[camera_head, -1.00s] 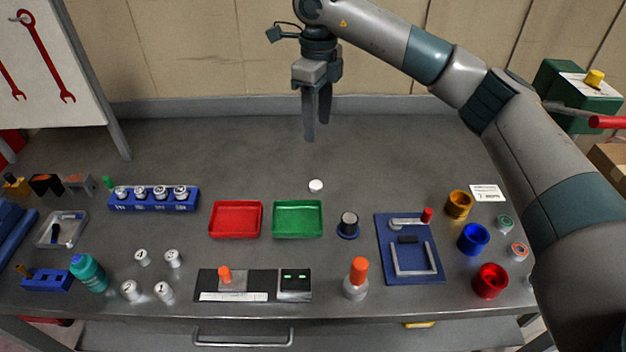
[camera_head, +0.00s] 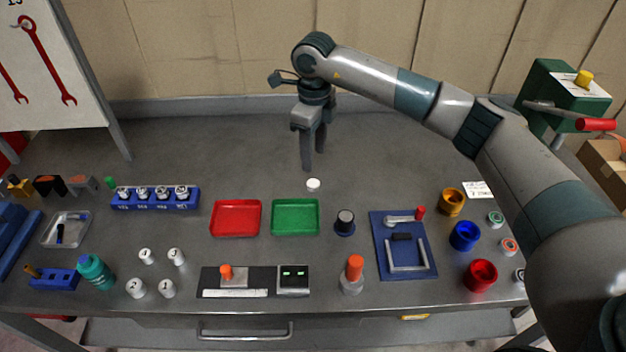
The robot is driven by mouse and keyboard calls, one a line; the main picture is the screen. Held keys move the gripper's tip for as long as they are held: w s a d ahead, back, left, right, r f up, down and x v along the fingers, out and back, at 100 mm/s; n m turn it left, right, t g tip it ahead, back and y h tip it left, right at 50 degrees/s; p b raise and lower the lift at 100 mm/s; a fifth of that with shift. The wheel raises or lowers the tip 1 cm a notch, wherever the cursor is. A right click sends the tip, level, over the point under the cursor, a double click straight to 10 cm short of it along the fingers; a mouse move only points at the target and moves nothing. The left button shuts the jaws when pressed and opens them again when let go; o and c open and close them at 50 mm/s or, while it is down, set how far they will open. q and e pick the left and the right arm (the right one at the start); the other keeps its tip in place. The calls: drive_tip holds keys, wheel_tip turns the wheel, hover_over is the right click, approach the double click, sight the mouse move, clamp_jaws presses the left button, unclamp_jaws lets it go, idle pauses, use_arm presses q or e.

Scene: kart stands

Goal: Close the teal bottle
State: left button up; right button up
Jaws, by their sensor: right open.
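The teal bottle (camera_head: 96,272) stands near the front left of the table, tilted-looking in the view, with a bluish top; whether its mouth is open is too small to tell. A small white round piece (camera_head: 313,184) that looks like a cap lies at the middle back of the table. My right gripper (camera_head: 314,161) points down with its two fingers apart and empty, just above and behind the white piece, not visibly touching it. My left gripper is not in view.
A red tray (camera_head: 236,233) and a green tray (camera_head: 295,232) lie in front of the white piece. A blue rack (camera_head: 156,204) stands left. Several small white-topped weights stand beside the bottle. An orange-capped bottle (camera_head: 352,283) stands at front. The back of the table is clear.

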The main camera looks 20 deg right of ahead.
sight(313, 183)
drive_tip(key=shift+f+p, duration=0.5)
drive_tip(key=shift+f, duration=1.35)
drive_tip(key=shift+a+f+p, duration=0.1)
drive_tip(key=shift+f+p, duration=0.5)
drive_tip(key=shift+p, duration=0.15)
wheel_tip(313, 183, down, 3)
drive_tip(key=shift+s+a+r+p, duration=0.1)
drive_tip(key=shift+p, duration=0.7)
drive_tip(key=shift+f, duration=0.6)
drive_tip(key=c, duration=1.1)
